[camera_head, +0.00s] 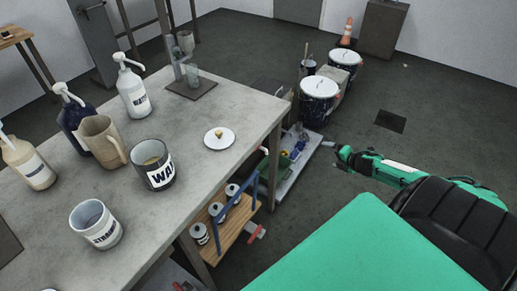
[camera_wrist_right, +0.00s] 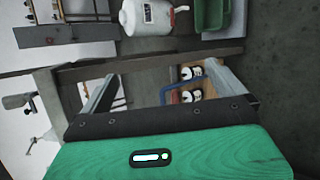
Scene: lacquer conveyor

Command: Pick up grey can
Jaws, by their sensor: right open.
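A light grey can (camera_head: 96,224) with a white label stands upright and open on the near left part of the table. A darker grey can (camera_head: 153,164) with a large "WA" label stands behind it to the right, with something brownish inside. I cannot tell which one the task means. My right gripper (camera_head: 345,155) is out over the floor to the right of the table, well away from both cans. In the right wrist view its two fingers (camera_wrist_right: 162,72) are spread apart, with nothing between them. My left gripper is out of view.
A beige jug (camera_head: 101,142) and several pump bottles stand on the table (camera_head: 186,128), beside a white plate (camera_head: 219,139). Small cans sit in a wooden carrier (camera_head: 232,213) with a blue handle below the tabletop. Paint buckets (camera_head: 318,100) and a cone (camera_head: 347,31) stand on the floor.

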